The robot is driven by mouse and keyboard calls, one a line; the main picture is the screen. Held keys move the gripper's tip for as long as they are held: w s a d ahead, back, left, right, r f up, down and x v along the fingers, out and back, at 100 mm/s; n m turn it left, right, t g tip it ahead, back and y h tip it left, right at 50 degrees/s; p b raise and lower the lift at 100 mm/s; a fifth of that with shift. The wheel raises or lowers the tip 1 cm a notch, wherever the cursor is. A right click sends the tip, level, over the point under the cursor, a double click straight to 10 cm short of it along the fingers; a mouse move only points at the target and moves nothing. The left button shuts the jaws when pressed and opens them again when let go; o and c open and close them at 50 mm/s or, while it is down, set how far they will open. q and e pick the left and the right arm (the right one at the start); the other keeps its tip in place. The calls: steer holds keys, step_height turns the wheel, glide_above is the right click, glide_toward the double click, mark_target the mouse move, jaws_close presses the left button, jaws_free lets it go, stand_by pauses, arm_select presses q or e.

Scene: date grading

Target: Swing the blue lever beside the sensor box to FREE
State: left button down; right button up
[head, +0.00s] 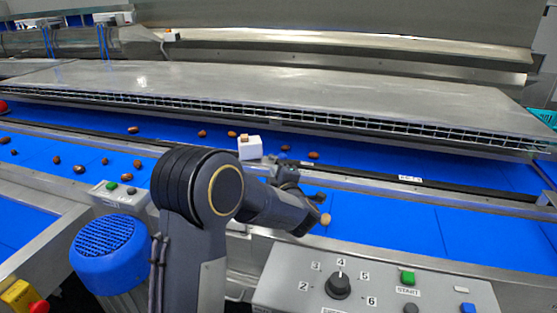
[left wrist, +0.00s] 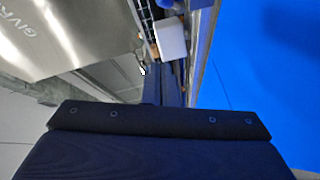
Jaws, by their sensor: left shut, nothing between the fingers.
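The white sensor box (head: 250,147) stands on the rail at the belt's edge, with a small brown-orange thing on top. It also shows in the left wrist view (left wrist: 172,38), just beyond the fingers. My left gripper (head: 277,162) is close to the box's right side, partly hidden by my own arm. In the left wrist view its dark shut fingers (left wrist: 171,72) point at the box, with nothing seen between them. The blue lever cannot be made out in the head view. A small blue patch by the box in the wrist view may be it; I cannot tell. My right gripper is out of view.
Blue belts (head: 400,220) carry scattered brown dates (head: 314,155). A steel cover (head: 280,85) overhangs behind the rail. A control panel (head: 385,285) with a dial and START button lies in front. A blue motor (head: 108,250) stands front left.

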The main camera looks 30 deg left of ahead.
mark_target(280, 159)
arm_select(q)
steer(key=w+a, duration=0.1)
steer(key=w, duration=0.1)
steer(key=w+a+f+p, duration=0.1)
steer(key=w+a, duration=0.1)
steer(key=w, duration=0.1)
steer(key=w+a+p, duration=0.1)
steer(key=w+a, duration=0.1)
steer(key=w, duration=0.1)
steer(key=shift+w+f, duration=0.1)
steer(key=shift+f, duration=0.2)
steer(key=shift+w+d+f+p, duration=0.25)
steer(key=shift+w+d+p, duration=0.05)
steer(key=shift+w, duration=0.25)
steer(key=shift+w+d, duration=0.1)
steer(key=shift+d, duration=0.05)
steer(key=shift+w+d+n+g+y, duration=0.1)
steer(key=shift+w+n+g+y, duration=0.05)
steer(key=shift+n+g+y, duration=0.25)
